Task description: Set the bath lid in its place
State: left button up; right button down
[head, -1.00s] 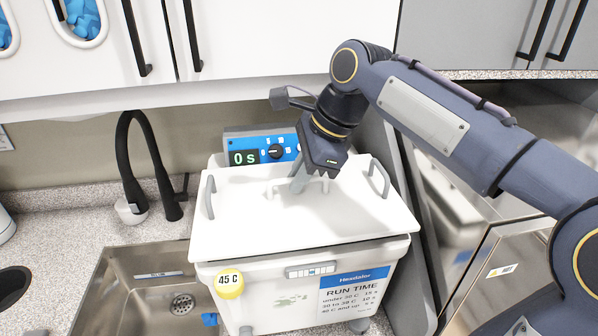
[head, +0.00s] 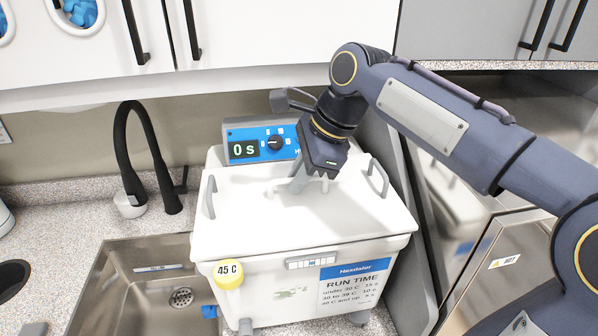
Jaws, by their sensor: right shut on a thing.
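The white bath lid (head: 245,218) lies over the top of the white bath (head: 265,296), roughly level. Its near edge is close to the bath's rim; I cannot tell whether it is fully seated. It has a grey handle at each side and a small knob or handle in the middle. My right gripper (head: 300,184) points down at the middle of the lid and is shut on its centre handle, which the fingers partly hide. My left gripper is not in view.
The blue control panel (head: 262,142) reading 0 s stands behind the lid. A yellow 45 C tag (head: 228,274) hangs at the bath's front. A sink (head: 150,285) and black tap (head: 140,150) are at left. A steel appliance (head: 500,262) is at right, with cabinets above.

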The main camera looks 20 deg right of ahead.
jog(key=shift+f, duration=0.15)
dwell(0.4)
jog(key=c, duration=1.4)
grip_release()
jog(key=v, duration=0.7)
jog(key=shift+s+r, duration=0.15)
jog(key=shift+r, duration=0.15)
jog(key=shift+s+d, duration=0.1)
jog(key=shift+d, duration=0.05)
